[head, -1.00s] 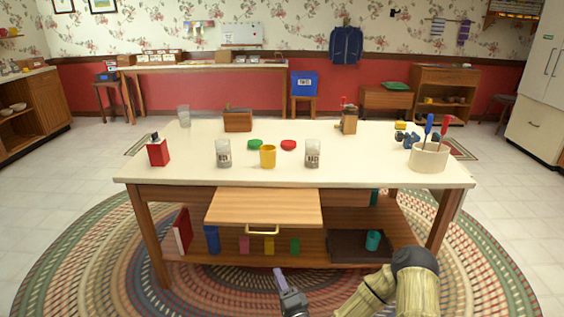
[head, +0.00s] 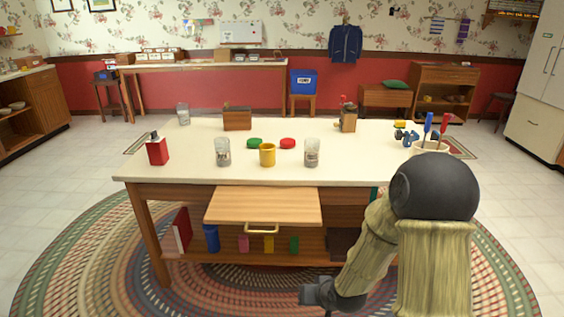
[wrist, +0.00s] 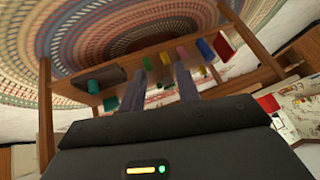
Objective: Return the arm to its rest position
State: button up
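My arm is bent at the right front of the head view, its dark elbow joint covering the table's right front corner. My gripper (head: 318,293) is low in front of the table, near the rug. In the wrist view my gripper's two fingers (wrist: 159,68) stand apart with nothing between them, so it is open and empty. That view is turned over and shows the table's lower shelf with its coloured items beyond the fingers. In the head view the fingertips are too small to make out.
The braided rug (head: 110,265) is clear at left.

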jog(key=s+d+r+g+h, duration=0.2)
jog(key=s+d+r, duration=0.25)
jog(key=s, duration=0.25)
jog(key=s+d+r+g+h, duration=0.1)
jog(key=s+d+r+g, duration=0.15)
jog(key=s+r, duration=0.4)
notch_tip(320, 180, up, 26)
jog(key=p, duration=2.6)
jog(key=shift+d+m+t+p, duration=0.3)
jog(key=shift+t+p, duration=0.05)
jog(key=shift+p, duration=0.05)
